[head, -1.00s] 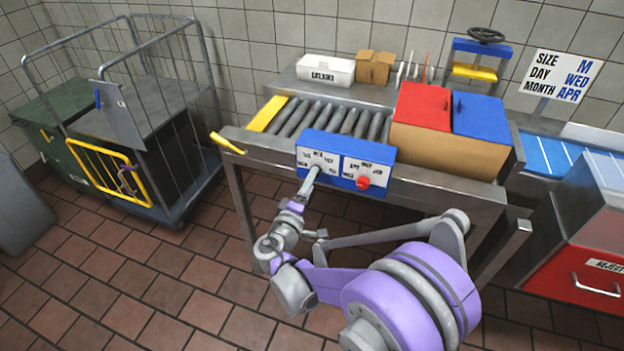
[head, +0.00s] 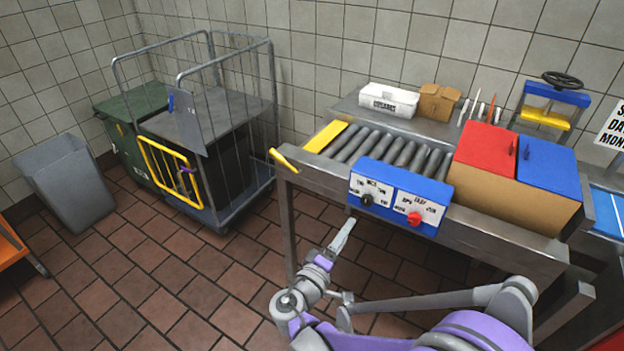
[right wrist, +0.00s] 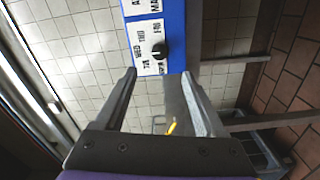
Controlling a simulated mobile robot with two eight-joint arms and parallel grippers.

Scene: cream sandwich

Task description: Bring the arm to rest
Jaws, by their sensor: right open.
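My right gripper (head: 342,234) is in front of the roller table, a little below and left of the blue control box (head: 400,196). In the right wrist view its two fingers (right wrist: 160,98) stand apart with nothing between them. The box carries a black knob (head: 367,199) on its left panel and a red knob (head: 414,218) on its right panel. The black knob also shows in the right wrist view (right wrist: 160,50), beyond the fingertips and apart from them. My left gripper is not in view.
The metal roller table (head: 420,228) bears a box with red (head: 487,150) and blue (head: 548,168) lids. A wire cage trolley (head: 212,204) stands left of it, a grey bin (head: 66,185) farther left. Tiled floor between trolley and table is open.

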